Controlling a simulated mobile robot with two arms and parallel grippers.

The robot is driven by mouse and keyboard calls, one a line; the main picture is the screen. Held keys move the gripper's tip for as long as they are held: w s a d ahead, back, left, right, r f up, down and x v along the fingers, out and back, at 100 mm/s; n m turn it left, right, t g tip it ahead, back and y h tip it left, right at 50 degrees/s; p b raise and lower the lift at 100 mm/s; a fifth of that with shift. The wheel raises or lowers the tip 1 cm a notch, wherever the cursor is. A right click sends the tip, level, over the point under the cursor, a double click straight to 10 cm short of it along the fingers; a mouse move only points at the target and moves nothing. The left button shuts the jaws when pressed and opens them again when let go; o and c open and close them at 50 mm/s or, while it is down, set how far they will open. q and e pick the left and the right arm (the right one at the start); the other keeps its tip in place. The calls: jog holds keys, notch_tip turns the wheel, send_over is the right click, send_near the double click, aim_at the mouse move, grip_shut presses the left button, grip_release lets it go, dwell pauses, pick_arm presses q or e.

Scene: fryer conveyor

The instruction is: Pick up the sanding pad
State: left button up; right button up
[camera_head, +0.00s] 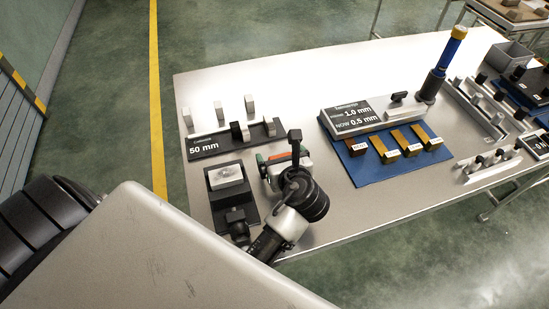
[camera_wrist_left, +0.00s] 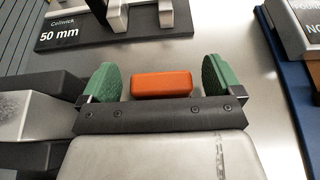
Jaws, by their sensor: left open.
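An orange block (camera_wrist_left: 162,83), which I take to be the sanding pad, lies on the light metal table. It also shows as an orange strip in the head view (camera_head: 279,157). My left gripper (camera_wrist_left: 162,80) is open, with its green fingertips on either side of the block and a small gap at each side. In the head view the left gripper (camera_head: 284,160) is near the table's front left part. The block's near side is partly hidden by the gripper's dark bar. My right gripper is not in view.
A dark "50 mm" board (camera_head: 232,141) with upright metal pieces stands behind the gripper. A dark stand with a light block (camera_head: 226,175) is to its left. A blue mat (camera_head: 368,171) with wooden blocks and a "1.0 mm" display (camera_head: 355,116) lies to the right.

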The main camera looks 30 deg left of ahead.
pick_arm(q)
jog(key=shift+d+r, duration=0.1)
jog(key=shift+c, duration=1.2)
jog(key=c, duration=0.8)
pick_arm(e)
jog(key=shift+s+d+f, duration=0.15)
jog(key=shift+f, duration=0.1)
